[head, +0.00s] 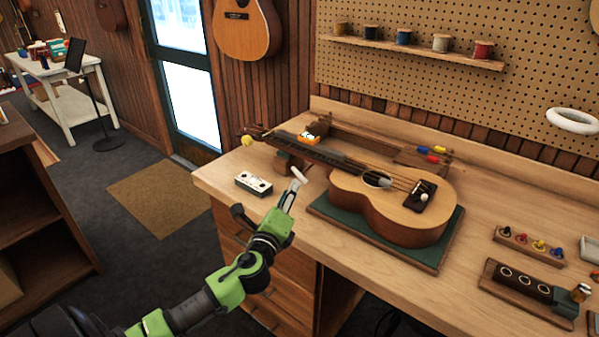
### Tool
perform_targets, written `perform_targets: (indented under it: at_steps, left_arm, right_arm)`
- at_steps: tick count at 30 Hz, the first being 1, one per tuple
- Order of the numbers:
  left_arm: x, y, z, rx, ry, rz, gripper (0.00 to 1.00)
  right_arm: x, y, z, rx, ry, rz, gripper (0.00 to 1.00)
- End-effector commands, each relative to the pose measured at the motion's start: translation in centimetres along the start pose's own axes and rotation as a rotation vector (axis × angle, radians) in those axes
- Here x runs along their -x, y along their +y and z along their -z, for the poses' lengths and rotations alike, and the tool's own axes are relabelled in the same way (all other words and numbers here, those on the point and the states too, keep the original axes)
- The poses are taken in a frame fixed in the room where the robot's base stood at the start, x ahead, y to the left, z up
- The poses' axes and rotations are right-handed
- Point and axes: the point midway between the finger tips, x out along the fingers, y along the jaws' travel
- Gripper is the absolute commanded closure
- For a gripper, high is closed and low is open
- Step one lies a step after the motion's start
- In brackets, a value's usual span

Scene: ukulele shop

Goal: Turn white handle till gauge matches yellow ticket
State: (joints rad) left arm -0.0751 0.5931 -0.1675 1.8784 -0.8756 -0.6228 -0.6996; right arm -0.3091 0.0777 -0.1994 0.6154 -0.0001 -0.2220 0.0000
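A ukulele-like instrument (395,212) lies face up on a green mat (440,254), its neck pointing left over a dark wooden support. A small white piece (299,174) shows at the tip of my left gripper (291,188); I cannot tell whether it is the white handle, nor whether the fingers hold it. A yellow round piece (247,141) is at the headstock end. A small orange, white and green item (308,138) sits behind the neck. A white box with dark marks (253,183) lies left of the gripper. No gauge reading or ticket writing is legible. My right gripper is out of view.
The wooden bench (370,290) has a back rail. Small coloured pegs in a block (530,242) and a dark holed block (522,285) stand at the right. Spools line a shelf (420,51) on the pegboard. Bare bench top lies right of the mat.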

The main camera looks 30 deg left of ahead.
Motion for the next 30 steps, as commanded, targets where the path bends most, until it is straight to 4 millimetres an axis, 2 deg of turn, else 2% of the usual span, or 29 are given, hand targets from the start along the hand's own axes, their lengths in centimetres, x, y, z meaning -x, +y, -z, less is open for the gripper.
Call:
perform_targets:
  at_steps: [2, 5, 13, 18, 28, 30]
  left_arm:
    - [-1.8, -0.2, -0.1, 0.001, -0.002, 0.000, 0.72]
    - [-3.8, -0.2, -0.1, 0.003, -0.002, 0.000, 0.72]
    - [-7.9, -0.1, 0.0, 0.003, 0.000, 0.000, 0.72]
    - [-9.1, 0.0, 0.1, 0.003, 0.001, -0.001, 0.72]
    - [-9.3, 0.0, 0.1, 0.003, 0.002, -0.001, 0.72]
    - [-9.3, 0.0, 0.1, 0.003, 0.002, -0.001, 0.90]
  right_arm:
    - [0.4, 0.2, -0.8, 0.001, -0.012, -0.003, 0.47]
    - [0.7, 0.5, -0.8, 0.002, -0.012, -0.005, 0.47]
    - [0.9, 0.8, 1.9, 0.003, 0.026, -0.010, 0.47]
    - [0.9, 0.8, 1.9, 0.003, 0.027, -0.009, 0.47]
    - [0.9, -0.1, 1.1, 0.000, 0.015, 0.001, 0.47]
    - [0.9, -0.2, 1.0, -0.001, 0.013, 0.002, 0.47]
